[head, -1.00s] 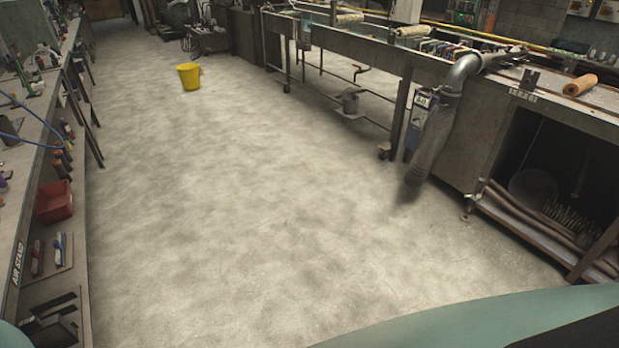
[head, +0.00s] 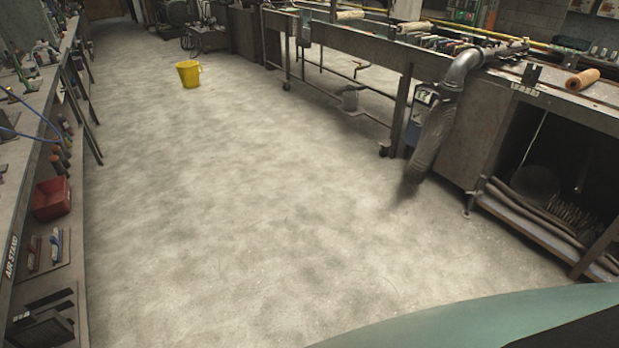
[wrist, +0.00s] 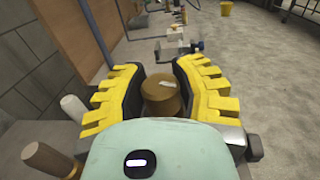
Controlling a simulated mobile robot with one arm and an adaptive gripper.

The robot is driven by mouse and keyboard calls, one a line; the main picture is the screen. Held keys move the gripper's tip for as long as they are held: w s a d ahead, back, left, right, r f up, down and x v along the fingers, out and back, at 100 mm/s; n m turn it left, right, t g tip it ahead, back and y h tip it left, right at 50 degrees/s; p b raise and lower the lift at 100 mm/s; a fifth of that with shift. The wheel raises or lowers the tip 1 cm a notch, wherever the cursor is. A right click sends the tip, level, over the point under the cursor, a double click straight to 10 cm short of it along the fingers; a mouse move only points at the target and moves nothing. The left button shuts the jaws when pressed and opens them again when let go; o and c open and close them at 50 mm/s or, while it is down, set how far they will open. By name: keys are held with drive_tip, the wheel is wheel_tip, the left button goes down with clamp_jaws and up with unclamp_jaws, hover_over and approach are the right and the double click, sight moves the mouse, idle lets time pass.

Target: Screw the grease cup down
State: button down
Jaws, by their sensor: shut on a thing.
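The grease cup appears to be the brass-brown round cap (wrist: 165,97) in the middle of the wrist view, with a small pale mark on its top. My gripper (wrist: 160,84) has its yellow-padded fingers on both sides of the cap and is shut on it. What lies under the cap is hidden by my gripper body. The head view shows neither the cap nor my gripper.
In the wrist view, a brown handle (wrist: 45,160) and a white handle (wrist: 75,108) stand close on the left. In the head view, a bench (head: 40,200) runs along the left, and a yellow bucket (head: 189,74) stands on open floor.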

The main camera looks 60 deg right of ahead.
drive_tip(key=shift+w+f+m+g+h+b, duration=0.1)
drive_tip(key=shift+f+m+g+h+b, duration=0.3)
drive_tip(key=shift+f+g+h+b, duration=0.25)
drive_tip(key=shift+s+f+m+g+h+b, duration=0.3)
drive_tip(key=shift+f+h+b, duration=0.25)
drive_tip(key=shift+b, duration=0.85)
drive_tip(key=shift+a+r+b, duration=0.1)
drive_tip(key=shift+b, duration=0.35)
drive_tip(key=r+m+b, duration=0.1)
drive_tip(key=b, duration=0.2)
drive_tip(key=shift+w+h, duration=0.15)
drive_tip(key=shift+h, duration=0.25)
drive_tip(key=shift+r+b, duration=0.25)
drive_tip(key=shift+b, duration=0.25)
drive_tip(key=shift+r, duration=0.25)
drive_tip(key=shift+a, duration=0.1)
drive_tip(key=c, duration=0.6)
unclamp_jaws()
